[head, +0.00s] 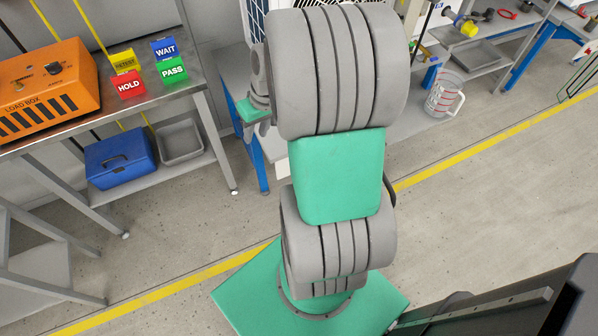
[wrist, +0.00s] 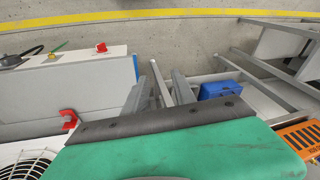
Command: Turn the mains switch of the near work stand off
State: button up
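The near work stand (head: 262,165), with blue legs, stands behind my arm in the head view, and my arm hides much of it. In the wrist view a pale grey cabinet (wrist: 60,95) at left carries a red knob or switch (wrist: 102,47), a green-and-yellow part and a dark part on top. A red hooked part (wrist: 69,119) is on its lower side. I cannot tell which is the mains switch or its position. My gripper (wrist: 160,90) is apart from these red parts; its green body fills the lower wrist view, and its finger opening is unclear.
Left in the head view, an orange load box (head: 48,85) and coloured signs (head: 130,84) are on a bench. A blue box (head: 120,160) and grey bin (head: 180,142) lie below. The yellow-striped floor has clear room.

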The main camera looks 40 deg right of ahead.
jog(key=s+d+f+m+t+y+b, duration=0.1)
jog(key=s+d+f+m+t+b, duration=0.15)
jog(key=d+f, duration=0.8)
jog(key=s+d+f+m+t+y+b, duration=0.1)
jog(key=s+d+f, duration=0.45)
jog(key=f, duration=0.75)
jog(key=w+d+x, duration=0.1)
jog(key=x, duration=0.7)
jog(key=shift+w+d, duration=0.1)
jog(key=shift+d, duration=0.05)
jog(key=shift+c, duration=0.4)
grip_shut()
